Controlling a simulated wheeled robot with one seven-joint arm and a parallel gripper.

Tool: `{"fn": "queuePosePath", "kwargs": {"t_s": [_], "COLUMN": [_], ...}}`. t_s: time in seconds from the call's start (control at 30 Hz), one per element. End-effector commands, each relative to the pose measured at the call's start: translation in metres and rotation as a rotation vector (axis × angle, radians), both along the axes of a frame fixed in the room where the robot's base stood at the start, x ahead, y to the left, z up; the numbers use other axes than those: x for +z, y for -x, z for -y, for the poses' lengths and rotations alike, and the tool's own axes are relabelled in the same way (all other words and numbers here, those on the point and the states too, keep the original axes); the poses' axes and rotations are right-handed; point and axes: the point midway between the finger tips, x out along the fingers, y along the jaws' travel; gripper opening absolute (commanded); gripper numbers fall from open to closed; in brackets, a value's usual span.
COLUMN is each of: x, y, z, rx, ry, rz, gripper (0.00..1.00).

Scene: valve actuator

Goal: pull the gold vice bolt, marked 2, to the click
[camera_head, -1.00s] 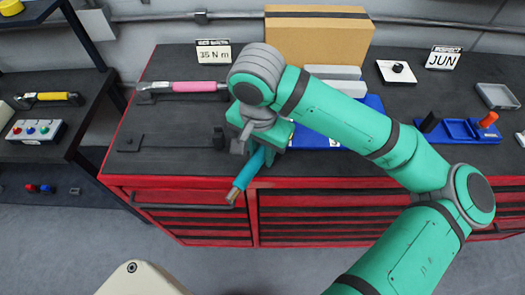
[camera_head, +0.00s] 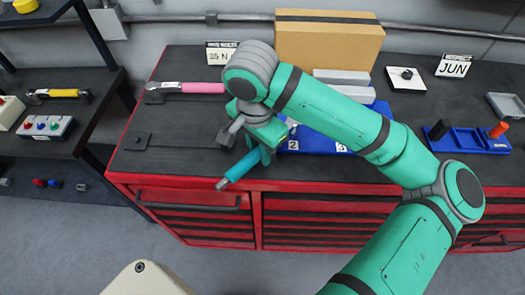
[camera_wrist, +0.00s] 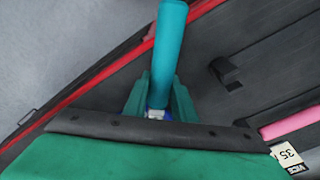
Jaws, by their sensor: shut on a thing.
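My gripper (camera_head: 262,142) is shut on a teal-handled tool (camera_head: 240,168), which slants down and left past the bench's front edge to a grey end. In the wrist view the teal handle (camera_wrist: 168,45) rises from between my gripper's fingers (camera_wrist: 158,100). A blue board (camera_head: 318,143) lies just right of my gripper, with white tags marked 2 (camera_head: 292,146) and 3 (camera_head: 340,148). My arm covers part of the board. I cannot make out the gold bolt; it is hidden or too small.
A pink-handled wrench (camera_head: 200,87) lies behind-left, below a 35 N m card (camera_head: 221,53). A cardboard box (camera_head: 328,45) stands behind. The red bench front (camera_head: 330,205) runs below.

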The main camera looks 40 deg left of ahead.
Motion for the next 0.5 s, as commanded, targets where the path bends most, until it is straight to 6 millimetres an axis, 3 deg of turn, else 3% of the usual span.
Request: {"fn": "queuePosePath", "kwargs": {"t_s": [0.5], "x": [0.0006], "y": [-0.0017], "z": [-0.0046], "rx": [-0.036], "ry": [0.000], "rz": [0.001], "gripper": [0.00]}}
